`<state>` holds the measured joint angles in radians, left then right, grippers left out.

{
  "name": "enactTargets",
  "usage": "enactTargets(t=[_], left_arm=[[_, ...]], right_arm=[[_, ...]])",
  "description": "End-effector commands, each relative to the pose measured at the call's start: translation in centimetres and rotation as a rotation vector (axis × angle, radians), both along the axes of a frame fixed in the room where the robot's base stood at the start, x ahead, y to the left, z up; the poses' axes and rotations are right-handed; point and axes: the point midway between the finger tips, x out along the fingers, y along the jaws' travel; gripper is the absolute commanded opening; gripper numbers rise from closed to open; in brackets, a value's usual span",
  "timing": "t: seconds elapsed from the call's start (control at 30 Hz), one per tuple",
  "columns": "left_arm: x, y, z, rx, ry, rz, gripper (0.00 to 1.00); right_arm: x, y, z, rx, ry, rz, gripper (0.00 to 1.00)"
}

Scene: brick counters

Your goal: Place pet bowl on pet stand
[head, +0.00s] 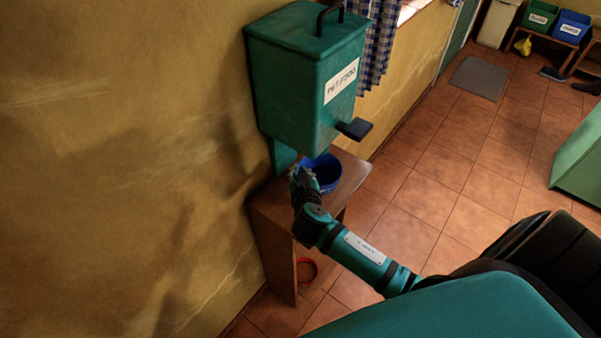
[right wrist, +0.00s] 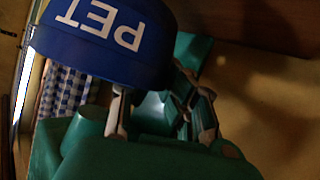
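The blue pet bowl (head: 322,174) is at the wooden stand (head: 355,176), below the teal pet food dispenser (head: 300,100). Whether the bowl rests on the stand or is held just above it is unclear. My right gripper (head: 302,178) is at the bowl's left edge. In the right wrist view the bowl (right wrist: 110,40) is close, with upside-down "PET" lettering. The fingers (right wrist: 155,100) are apart at its edge; the bowl hides one fingertip, and a firm hold cannot be made out. My left gripper is not in view.
A dark lever (head: 354,129) juts from the dispenser above the stand's right part. A red ring-shaped item (head: 306,270) lies on the floor beneath. The wall (head: 120,150) is close on the left. Tiled floor is open to the right, before a green cabinet (head: 578,160).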

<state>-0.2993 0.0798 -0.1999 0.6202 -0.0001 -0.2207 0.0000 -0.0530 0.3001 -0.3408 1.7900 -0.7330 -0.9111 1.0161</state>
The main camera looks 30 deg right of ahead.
Motion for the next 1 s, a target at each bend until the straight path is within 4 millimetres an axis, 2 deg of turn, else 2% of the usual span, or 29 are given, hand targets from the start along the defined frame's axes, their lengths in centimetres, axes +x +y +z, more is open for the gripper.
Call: enactTargets(t=[0.07,0.2,0.47,0.87,0.9,1.0], left_arm=[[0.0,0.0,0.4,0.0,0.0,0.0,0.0],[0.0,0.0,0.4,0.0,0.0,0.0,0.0],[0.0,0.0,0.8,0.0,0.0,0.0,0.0],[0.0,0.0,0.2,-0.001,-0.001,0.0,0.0],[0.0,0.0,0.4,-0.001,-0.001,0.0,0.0],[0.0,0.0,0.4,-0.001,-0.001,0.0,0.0]], right_arm=[[1.2,-0.4,0.1,-0.003,-0.002,0.002,0.0],[1.8,-0.7,-0.4,-0.001,0.001,0.002,0.0],[1.7,-0.7,-3.5,-0.003,0.002,0.002,0.0],[1.7,-0.6,-4.2,0.0,0.0,0.002,0.0],[1.7,-0.6,-4.1,0.0,0.001,0.002,0.08],[1.7,-0.6,-4.1,0.0,0.001,0.002,0.21]])
